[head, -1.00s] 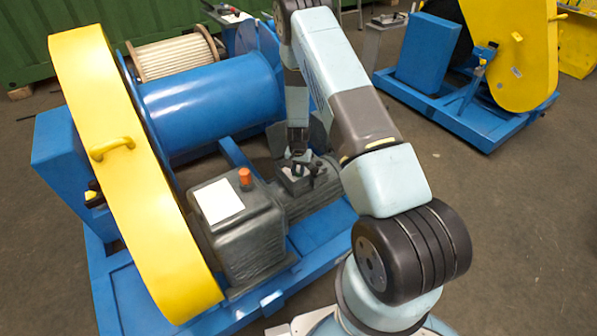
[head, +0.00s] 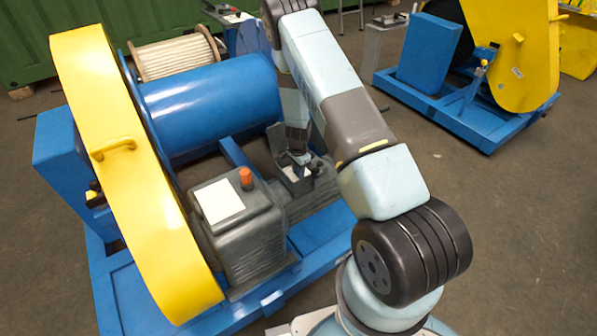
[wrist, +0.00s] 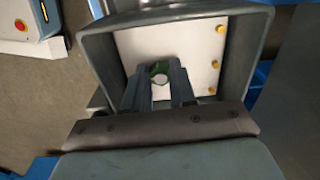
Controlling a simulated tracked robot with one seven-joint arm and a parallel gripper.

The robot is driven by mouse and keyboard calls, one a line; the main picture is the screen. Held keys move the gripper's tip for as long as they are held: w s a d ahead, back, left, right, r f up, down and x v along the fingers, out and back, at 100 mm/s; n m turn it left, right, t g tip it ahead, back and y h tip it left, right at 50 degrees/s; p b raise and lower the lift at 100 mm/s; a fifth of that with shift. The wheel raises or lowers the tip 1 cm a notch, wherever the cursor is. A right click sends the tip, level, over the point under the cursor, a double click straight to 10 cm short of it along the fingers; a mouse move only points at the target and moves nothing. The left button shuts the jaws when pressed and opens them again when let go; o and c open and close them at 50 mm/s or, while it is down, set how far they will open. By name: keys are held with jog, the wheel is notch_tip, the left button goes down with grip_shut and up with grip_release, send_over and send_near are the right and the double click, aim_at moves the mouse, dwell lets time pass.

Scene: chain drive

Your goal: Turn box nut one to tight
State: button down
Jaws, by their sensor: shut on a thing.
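In the wrist view an open-topped grey box (wrist: 256,50) with a white plate (wrist: 190,45) inside fills the top middle. Three yellow nuts (wrist: 221,29) sit along the plate's right side, apart from the fingers. In the head view my gripper (head: 299,158) is down at the small dark box (head: 319,171) on the motor. The nut is hidden there.
A grey gear housing (head: 240,240) with an orange cap (head: 246,177) stands left of the box. The yellow chain guard (head: 130,200) and blue drum (head: 210,105) are further left. A second blue and yellow machine (head: 520,60) stands at the back right.

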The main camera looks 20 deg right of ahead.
jog(key=shift+w+r, duration=0.2)
jog(key=shift+w, duration=0.1)
jog(key=c, duration=1.3)
grip_release()
jog(key=shift+c, duration=0.2)
jog(key=o, duration=0.4)
jog(key=shift+s+f, duration=0.15)
jog(key=shift+s, duration=0.05)
notch_tip(320, 180, up, 14)
jog(key=shift+f, duration=0.15)
